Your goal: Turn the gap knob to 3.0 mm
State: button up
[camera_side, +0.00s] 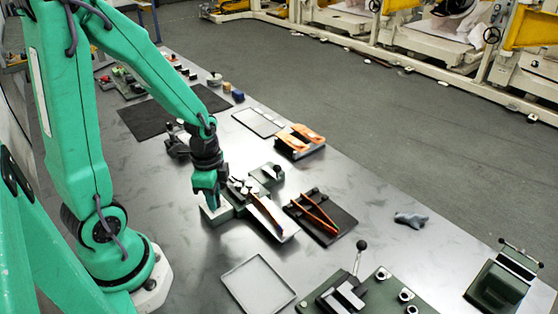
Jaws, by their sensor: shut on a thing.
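My gripper (210,202) points straight down at the left end of a small grey-green roller device (240,193) on the dark metal table. A pale plate (217,215) shows at the foot of my fingers. My gripper is shut on the gap knob, which the fingers hide almost wholly. No scale or reading can be made out at this size. A light tray with an orange copper strip (266,216) slopes off the front right of the device.
An empty grey tray (258,285) and a green lever machine (368,293) are in front. A grey-blue cloth (411,218) lies at the right.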

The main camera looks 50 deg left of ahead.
jog(key=m, duration=0.7)
dwell(0.5)
jog(key=o, duration=1)
jog(key=shift+r, duration=0.15)
jog(key=shift+r, duration=3.8)
jog(key=shift+r, duration=0.1)
